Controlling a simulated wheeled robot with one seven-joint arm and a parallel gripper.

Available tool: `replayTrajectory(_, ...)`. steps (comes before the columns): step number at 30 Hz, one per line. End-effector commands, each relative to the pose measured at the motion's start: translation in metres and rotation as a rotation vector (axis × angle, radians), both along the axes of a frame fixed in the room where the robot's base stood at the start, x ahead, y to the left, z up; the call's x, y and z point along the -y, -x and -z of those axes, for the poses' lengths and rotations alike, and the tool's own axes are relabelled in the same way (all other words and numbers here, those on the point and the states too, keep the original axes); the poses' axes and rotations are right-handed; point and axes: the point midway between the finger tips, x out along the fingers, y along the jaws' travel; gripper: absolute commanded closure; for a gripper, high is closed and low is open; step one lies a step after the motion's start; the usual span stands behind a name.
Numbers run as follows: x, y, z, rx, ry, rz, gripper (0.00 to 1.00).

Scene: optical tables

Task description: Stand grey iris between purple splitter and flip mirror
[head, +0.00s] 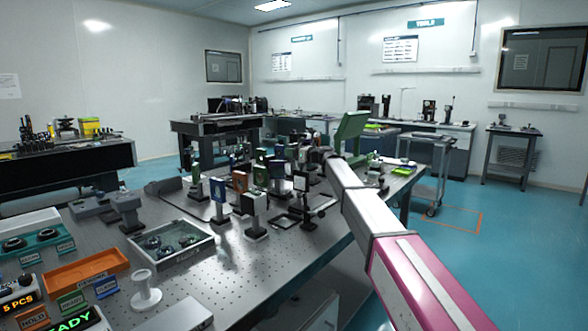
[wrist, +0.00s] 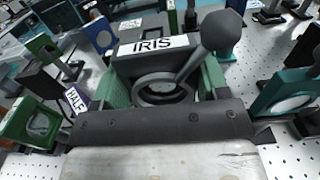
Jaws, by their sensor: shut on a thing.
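The grey iris (wrist: 136,52), with an "IRIS" label, a dark ring and a round-knobbed lever, fills the middle of the wrist view. My gripper (wrist: 164,82) is shut on it, with green parts on both sides of the ring. The iris's lower end is hidden. A small purple "HALF" label (wrist: 75,101) stands left of my gripper, near a green-framed optic (wrist: 38,124). I cannot tell which mount is the purple splitter or which is the flip mirror. In the head view my arm reaches over the far right part of the table, and the gripper's jaws cannot be made out.
A teal-framed optic (wrist: 288,92) stands close on the right in the wrist view. A grey tray (head: 172,246) and an orange tray (head: 86,268) lie nearer.

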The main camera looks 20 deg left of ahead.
Motion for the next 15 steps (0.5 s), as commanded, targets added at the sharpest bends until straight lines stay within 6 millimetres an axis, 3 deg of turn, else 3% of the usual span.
replayTrajectory(15,0.0,0.0,0.053,-0.001,-0.002,0.0,0.96)
